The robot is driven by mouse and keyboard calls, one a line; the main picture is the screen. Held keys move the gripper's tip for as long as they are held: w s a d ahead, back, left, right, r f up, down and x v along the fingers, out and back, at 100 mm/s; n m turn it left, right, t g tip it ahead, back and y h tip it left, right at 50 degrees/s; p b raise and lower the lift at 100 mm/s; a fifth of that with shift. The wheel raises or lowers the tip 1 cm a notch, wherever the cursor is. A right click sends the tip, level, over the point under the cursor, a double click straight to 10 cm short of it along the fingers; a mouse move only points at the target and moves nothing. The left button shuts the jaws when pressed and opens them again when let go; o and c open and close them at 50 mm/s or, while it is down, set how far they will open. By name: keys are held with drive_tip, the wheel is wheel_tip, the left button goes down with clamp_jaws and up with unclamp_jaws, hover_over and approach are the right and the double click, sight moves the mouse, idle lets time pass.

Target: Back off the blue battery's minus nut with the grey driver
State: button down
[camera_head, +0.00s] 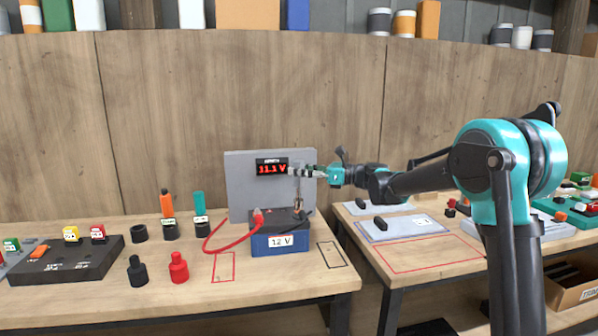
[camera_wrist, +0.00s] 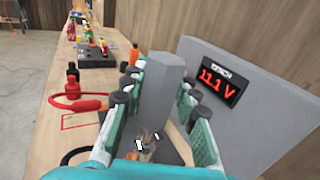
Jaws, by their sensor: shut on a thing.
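The blue battery (camera_head: 281,243), labelled 12 V, stands on the bench below the grey panel. My gripper (camera_head: 299,172) is above its right side, shut on the grey driver (camera_head: 297,187), which is held upright. In the wrist view the driver's grey handle (camera_wrist: 160,80) fills the space between the fingers. Its lower end comes down at the battery's right post, where a small brass-coloured part shows. I cannot tell whether the tip sits on the minus nut, as the handle and fingers hide much of it. A red lead (camera_head: 236,241) meets the left post.
The panel display (camera_head: 272,167) reads 11.1 V, close beside my fingers. An orange driver (camera_head: 166,205) and a teal driver (camera_head: 199,205) stand in holders; the holder (camera_head: 139,233) beside them is empty. Black (camera_head: 136,271) and red (camera_head: 179,267) caps stand in front. Red and black outlined rectangles on the bench are empty.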

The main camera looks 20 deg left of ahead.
drive_tip(key=shift+r, duration=0.1)
drive_tip(key=shift+r, duration=1.4)
